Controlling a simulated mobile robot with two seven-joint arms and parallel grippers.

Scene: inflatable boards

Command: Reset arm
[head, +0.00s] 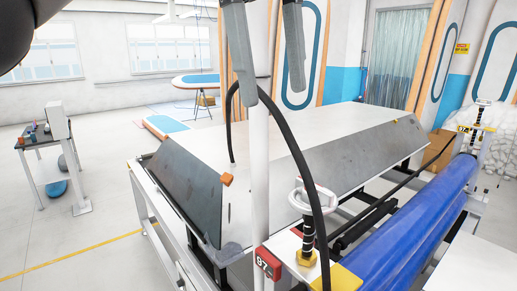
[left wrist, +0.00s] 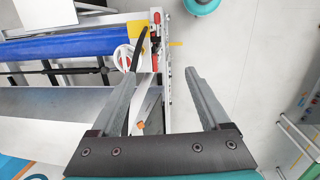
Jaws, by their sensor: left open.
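My left gripper (head: 272,94) hangs at the top middle of the head view, its two grey fingers pointing down and spread apart. It is above the large white-topped table (head: 300,125) and in front of it, touching nothing that I can see. In the left wrist view the same gripper (left wrist: 163,72) shows two grey fingers wide apart with nothing held between them. Behind the fingers lie a table end and a white handwheel (left wrist: 122,57). My right gripper is in neither view.
A blue roll (head: 405,235) runs along the table's right side. A black hose (head: 295,150) arches in front of the table, beside a white post. A handwheel (head: 312,195) stands near a red numbered block (head: 267,262). A small cart (head: 60,165) stands left; open floor lies between.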

